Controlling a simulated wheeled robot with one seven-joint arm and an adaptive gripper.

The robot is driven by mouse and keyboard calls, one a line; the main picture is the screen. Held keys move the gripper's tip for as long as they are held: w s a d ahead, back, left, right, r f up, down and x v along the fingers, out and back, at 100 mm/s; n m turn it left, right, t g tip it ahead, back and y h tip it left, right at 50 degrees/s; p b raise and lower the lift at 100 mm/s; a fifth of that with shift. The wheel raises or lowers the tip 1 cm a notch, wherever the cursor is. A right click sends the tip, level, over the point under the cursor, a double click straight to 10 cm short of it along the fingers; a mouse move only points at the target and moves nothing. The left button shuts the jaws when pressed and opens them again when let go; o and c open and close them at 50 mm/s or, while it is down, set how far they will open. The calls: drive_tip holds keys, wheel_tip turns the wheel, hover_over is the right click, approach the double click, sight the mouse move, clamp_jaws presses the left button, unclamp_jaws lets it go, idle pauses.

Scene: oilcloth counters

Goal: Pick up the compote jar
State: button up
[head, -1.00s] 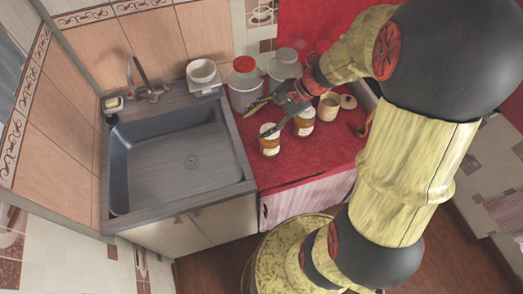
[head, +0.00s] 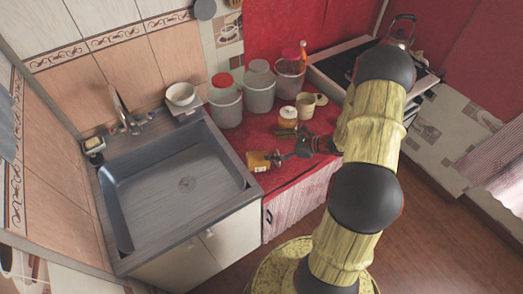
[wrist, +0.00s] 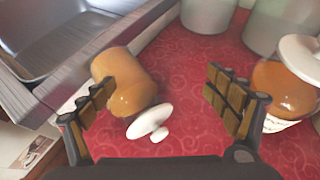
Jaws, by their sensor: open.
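Two jars with amber-orange contents show, and I cannot tell which one is the compote jar. One jar (head: 260,161) lies on its side near the counter's front edge beside the sink. In the wrist view this jar (wrist: 132,72) is close to my left finger, partly behind it, with a white lid (wrist: 150,120) at its near end. The other jar (head: 288,118) stands upright farther back; in the wrist view this jar (wrist: 283,88) is beyond my right finger, with a white lid. My gripper (head: 288,144) is open and empty, low over the red counter; its fingers (wrist: 163,95) are wide apart.
A sink (head: 180,185) is left of the red counter (head: 236,140). Grey canisters (head: 226,106) and a red-lidded container stand at the back. A beige mug (head: 305,105) is behind the upright jar. A stove (head: 345,65) is at the right.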

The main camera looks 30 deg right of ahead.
drive_tip(key=x, duration=0.1)
drive_tip(key=b+x, duration=0.1)
drive_tip(key=x, duration=0.3)
drive_tip(key=shift+s+a+f, duration=0.25)
drive_tip(key=shift+s+a, duration=0.05)
drive_tip(key=shift+a, duration=0.15)
drive_tip(key=shift+w+a+f+b, duration=0.15)
drive_tip(key=shift+w+f+b, duration=0.15)
drive_tip(key=shift+f, duration=0.05)
drive_tip(key=shift+o, duration=0.2)
drive_tip(key=shift+c, duration=0.6)
drive_tip(key=c, duration=0.4)
drive_tip(key=shift+w+r, duration=0.15)
drive_tip(key=shift+r, duration=0.1)
drive_tip(key=c, duration=0.9)
drive_tip(key=shift+f, duration=0.1)
clamp_jaws()
